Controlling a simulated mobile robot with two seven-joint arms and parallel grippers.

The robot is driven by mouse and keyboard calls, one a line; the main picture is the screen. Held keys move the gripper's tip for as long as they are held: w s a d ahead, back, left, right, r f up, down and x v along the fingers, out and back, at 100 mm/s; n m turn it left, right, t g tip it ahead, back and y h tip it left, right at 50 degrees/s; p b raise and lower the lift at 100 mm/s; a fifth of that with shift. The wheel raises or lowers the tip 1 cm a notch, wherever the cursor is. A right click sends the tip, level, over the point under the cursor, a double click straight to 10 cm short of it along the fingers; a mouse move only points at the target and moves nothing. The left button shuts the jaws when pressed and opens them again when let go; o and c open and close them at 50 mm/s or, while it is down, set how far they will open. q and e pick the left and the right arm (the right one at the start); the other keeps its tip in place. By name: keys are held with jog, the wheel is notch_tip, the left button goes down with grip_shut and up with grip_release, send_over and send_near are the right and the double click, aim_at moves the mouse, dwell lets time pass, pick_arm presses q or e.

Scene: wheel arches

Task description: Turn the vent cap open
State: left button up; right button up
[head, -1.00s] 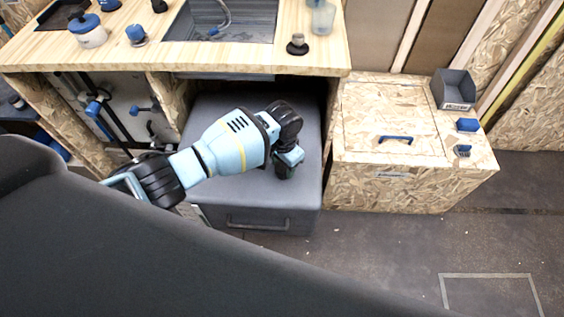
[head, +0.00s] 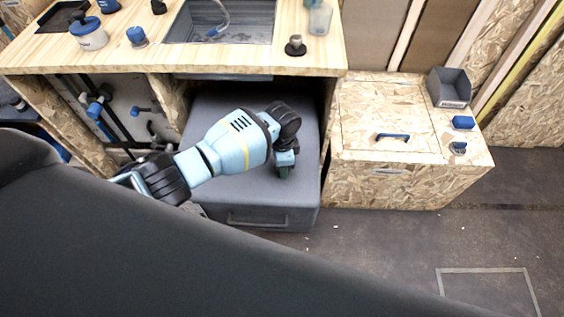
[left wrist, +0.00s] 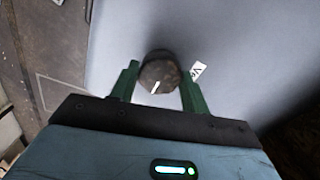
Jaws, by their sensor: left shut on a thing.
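The vent cap (left wrist: 160,76) is a dark round knob with a white mark, on the grey surface of a box. It shows in the left wrist view between the two green fingers of my left gripper (left wrist: 158,88), which is shut on it. A small white label with lettering (left wrist: 198,70) sits beside the cap. In the head view my left gripper (head: 284,172) points down onto the top of the grey box (head: 232,183) under the counter, and it hides the cap there. My right gripper is not in view.
The wooden counter (head: 120,50) overhangs the box, with a sink (head: 240,30) in it. A chipboard chest (head: 375,185) with a blue handle stands close on the right. Pipes with blue valves (head: 95,108) are at the left. The floor in front is clear.

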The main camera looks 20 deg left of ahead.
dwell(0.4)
pick_arm(q)
jog(key=o, duration=1)
notch_tip(320, 180, up, 6)
jog(key=shift+w+r+p, duration=0.1)
jog(key=shift+r+p, duration=0.1)
jog(key=shift+p, duration=0.6)
jog(key=shift+r, duration=0.75)
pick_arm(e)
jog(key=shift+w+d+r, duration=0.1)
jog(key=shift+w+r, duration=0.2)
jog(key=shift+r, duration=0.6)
